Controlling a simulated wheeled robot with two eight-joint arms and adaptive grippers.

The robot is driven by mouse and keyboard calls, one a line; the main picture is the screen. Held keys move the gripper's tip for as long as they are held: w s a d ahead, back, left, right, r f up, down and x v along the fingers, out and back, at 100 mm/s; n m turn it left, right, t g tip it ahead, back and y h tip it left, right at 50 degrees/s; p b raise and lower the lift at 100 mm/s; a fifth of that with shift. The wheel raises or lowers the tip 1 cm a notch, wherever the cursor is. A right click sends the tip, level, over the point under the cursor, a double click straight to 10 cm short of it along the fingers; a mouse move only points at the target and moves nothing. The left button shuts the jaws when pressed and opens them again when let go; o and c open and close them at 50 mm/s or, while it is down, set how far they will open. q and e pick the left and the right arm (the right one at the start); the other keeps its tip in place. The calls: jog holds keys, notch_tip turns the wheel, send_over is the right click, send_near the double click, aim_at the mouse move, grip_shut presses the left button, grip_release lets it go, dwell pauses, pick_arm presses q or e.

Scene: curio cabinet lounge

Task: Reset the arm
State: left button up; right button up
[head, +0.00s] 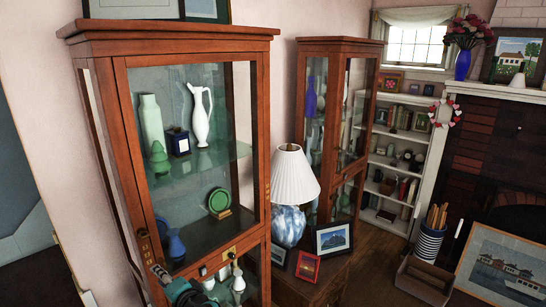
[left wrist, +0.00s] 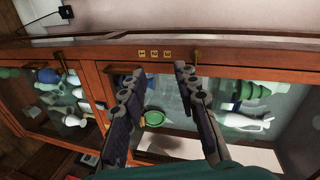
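My left gripper (head: 163,275) shows at the bottom of the head view, low in front of the near wooden curio cabinet (head: 190,40). Only its dark fingers and a teal part of my arm show there. In the left wrist view the left gripper (left wrist: 158,70) has its two dark fingers spread apart with nothing between them. Behind them are the cabinet's wooden frame (left wrist: 225,53) and glass, with a green dish (left wrist: 153,118) beyond. My right gripper is in neither view.
The near cabinet holds a white pitcher (head: 200,115), a green vase (head: 151,122) and a green plate (head: 219,200). To its right, a lamp (head: 293,180) and picture frames (head: 333,238) stand on a low wooden stand. A second cabinet (head: 335,45) stands behind. Some floor shows further right.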

pick_arm(q)
jog(key=s+d+f+n+g+h+b, duration=0.1)
jog(key=s+d+f+n+h+b, duration=0.2)
jog(key=s+d+f+h, duration=0.2)
jog(key=s+d+f+n+g+h+b, duration=0.1)
jog(key=s+d+f+n+h+b, duration=0.2)
jog(key=s, duration=1.1)
jog(key=d+f+h+b, duration=0.1)
jog(key=d+f+h, duration=0.2)
jog(key=d+f, duration=0.3)
jog(key=shift+d+f+g, duration=0.25)
jog(key=shift+g, duration=0.15)
